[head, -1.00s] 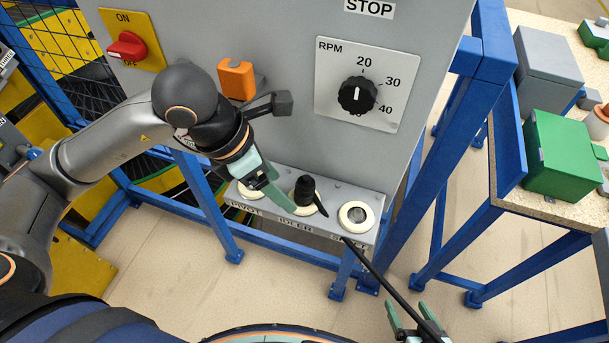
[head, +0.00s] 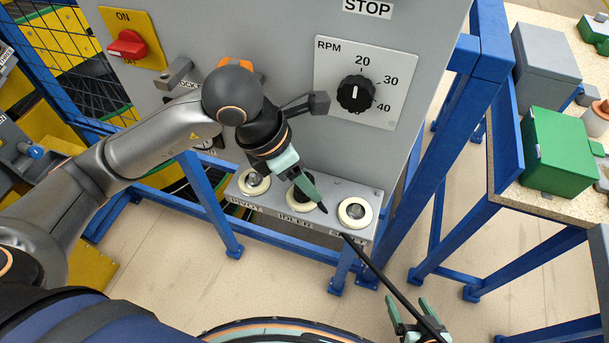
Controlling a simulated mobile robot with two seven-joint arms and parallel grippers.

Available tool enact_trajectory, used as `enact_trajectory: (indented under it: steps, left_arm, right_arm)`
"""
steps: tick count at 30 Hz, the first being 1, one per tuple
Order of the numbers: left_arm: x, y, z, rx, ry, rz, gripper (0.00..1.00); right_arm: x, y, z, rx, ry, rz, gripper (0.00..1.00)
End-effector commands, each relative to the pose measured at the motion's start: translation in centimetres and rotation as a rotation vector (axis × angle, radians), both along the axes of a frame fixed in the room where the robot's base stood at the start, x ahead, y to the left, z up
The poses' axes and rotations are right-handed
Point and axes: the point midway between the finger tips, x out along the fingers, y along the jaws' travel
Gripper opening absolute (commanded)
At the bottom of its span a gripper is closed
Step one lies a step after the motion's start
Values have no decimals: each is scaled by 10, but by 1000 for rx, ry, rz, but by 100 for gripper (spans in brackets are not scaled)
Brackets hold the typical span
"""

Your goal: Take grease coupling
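A grey shelf (head: 337,229) on the machine front has three cream ring seats. The left one, marked PIVOT (head: 254,182), and the right one (head: 355,213), its label partly covered, show grey centres. A black fitting (head: 296,194), perhaps the grease coupling, stands in the middle IDLER seat, largely hidden. My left gripper (head: 312,199) is over this middle seat, pointing down and right; one finger hides the other, and whether it touches the fitting is unclear. My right gripper (head: 419,320) is at the bottom, fingers apart, with a black rod or hose (head: 385,283) passing across it.
Above the shelf are an RPM knob (head: 356,94), a red ON switch (head: 127,45) and an orange part (head: 236,64) mostly behind my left arm. Blue frame legs (head: 415,165) stand right of the shelf. A table with a green box (head: 558,152) is further right.

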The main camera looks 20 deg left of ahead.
Motion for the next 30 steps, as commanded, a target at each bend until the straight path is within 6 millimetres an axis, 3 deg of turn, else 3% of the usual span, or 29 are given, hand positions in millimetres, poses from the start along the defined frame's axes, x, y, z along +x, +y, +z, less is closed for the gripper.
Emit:
enact_trajectory:
  steps: [2, 13, 17, 18, 27, 30]
  left_arm:
    - [0, 0, 0, 0, 0, 0, 44]
    - [0, 0, 0, 0, 0, 0, 2]
    - [0, 0, 0, 0, 0, 0, 0]
    - [0, 0, 0, 0, 0, 0, 43]
    - [0, 0, 0, 0, 0, 0, 76]
    - [0, 0, 0, 0, 0, 0, 76]
  right_arm:
    - [0, 0, 1, 1, -1, 1, 81]
    - [1, 1, 4, 4, -6, 0, 81]
    - [1, 1, 3, 4, -6, 0, 81]
    - [1, 1, 3, 4, -6, 0, 81]
    - [1, 1, 2, 2, -4, 1, 81]
    - [0, 1, 1, 3, -2, 1, 81]
